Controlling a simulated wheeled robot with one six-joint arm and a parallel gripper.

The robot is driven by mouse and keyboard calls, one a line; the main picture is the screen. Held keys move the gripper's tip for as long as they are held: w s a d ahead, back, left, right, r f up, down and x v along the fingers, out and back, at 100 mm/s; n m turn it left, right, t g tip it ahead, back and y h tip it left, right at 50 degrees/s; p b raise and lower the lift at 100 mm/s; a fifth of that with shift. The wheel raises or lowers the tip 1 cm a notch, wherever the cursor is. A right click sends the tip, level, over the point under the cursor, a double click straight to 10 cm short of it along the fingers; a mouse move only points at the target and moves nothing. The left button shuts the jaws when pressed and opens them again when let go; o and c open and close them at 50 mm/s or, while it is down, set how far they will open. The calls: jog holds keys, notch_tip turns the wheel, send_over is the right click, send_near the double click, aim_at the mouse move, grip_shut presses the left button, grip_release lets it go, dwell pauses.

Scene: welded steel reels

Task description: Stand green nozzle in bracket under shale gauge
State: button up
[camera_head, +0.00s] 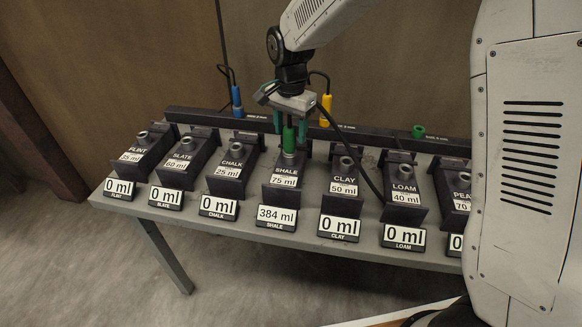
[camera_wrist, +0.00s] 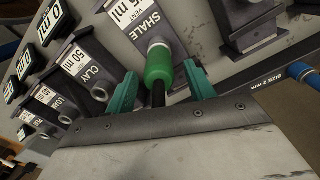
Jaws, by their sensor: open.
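The green nozzle (camera_head: 289,138) stands upright with its lower end at the round socket of the shale bracket (camera_head: 287,173), whose label reads SHALE 75 ml. The shale gauge (camera_head: 277,216) in front reads 384 ml. My gripper (camera_head: 289,127) is open, with one green finger on each side of the nozzle. In the wrist view the green nozzle (camera_wrist: 158,66) lies between the spread fingers (camera_wrist: 160,85), with gaps showing. Its tip meets the grey socket ring (camera_wrist: 157,44). How deep it sits inside is hidden.
Brackets flint, slate and chalk (camera_head: 231,166) stand left; clay (camera_head: 344,184), loam and a partly hidden one stand right. Their readable gauges show 0 ml. A blue nozzle (camera_head: 236,97), a yellow nozzle (camera_head: 325,108) and a green ring (camera_head: 418,131) sit on the back rail. A dark hose crosses near clay.

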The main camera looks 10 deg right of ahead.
jog(key=shift+r, duration=3.5)
notch_tip(320, 180, up, 4)
jog(key=shift+s, duration=0.1)
jog(key=s+d, duration=0.2)
jog(key=s, duration=0.9)
jog(key=shift+s, duration=0.3)
